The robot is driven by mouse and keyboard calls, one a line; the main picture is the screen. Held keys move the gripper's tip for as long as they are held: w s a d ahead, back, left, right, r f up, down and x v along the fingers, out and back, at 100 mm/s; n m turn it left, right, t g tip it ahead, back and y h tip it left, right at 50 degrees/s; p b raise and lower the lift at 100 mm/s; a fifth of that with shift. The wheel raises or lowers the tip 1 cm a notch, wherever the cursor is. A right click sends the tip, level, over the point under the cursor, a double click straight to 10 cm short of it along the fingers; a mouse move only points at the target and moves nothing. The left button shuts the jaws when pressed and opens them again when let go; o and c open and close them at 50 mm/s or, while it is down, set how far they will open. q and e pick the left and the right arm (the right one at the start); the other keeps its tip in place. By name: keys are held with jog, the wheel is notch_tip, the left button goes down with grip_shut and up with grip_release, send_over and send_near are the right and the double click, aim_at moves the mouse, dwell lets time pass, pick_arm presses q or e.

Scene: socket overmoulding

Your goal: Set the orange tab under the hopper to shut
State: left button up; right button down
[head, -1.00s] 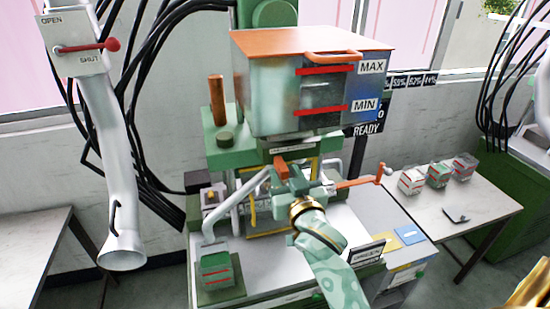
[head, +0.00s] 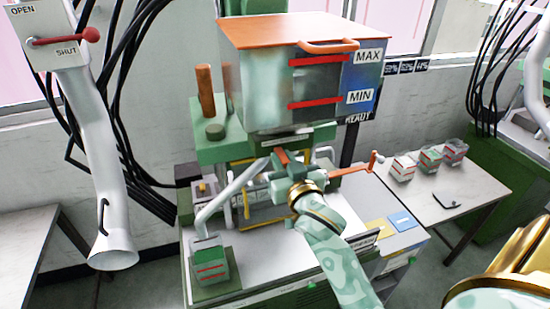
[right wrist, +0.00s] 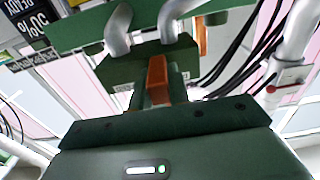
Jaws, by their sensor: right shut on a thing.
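The hopper (head: 262,88) is a metal box with an orange lid and MAX and MIN marks, at the top middle of the head view. The orange tab (head: 282,157) shows below it, just at my right gripper's jaws. It also shows in the right wrist view (right wrist: 157,78), upright in front of the green palm. My right gripper (head: 280,174) reaches up from below and is shut on the orange tab. Its jaws hide part of the tab. My left gripper is not in view.
An orange crank (head: 352,172) sticks out to the right of my gripper. A pale bent pipe (head: 225,195) stands to the left. A red lever (head: 65,39) on an OPEN/SHUT plate is at the far left. Several clear boxes stand on the right table (head: 470,202).

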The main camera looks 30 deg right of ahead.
jog(key=shift+s+d+r, duration=0.1)
jog(key=shift+s+d, duration=0.1)
jog(key=shift+d, duration=0.55)
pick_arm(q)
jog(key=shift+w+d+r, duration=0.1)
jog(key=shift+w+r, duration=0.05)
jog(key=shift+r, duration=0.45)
pick_arm(e)
jog(key=shift+d, duration=0.3)
jog(key=shift+a, duration=0.1)
jog(key=c, duration=1.3)
grip_release()
jog(key=shift+f, duration=0.2)
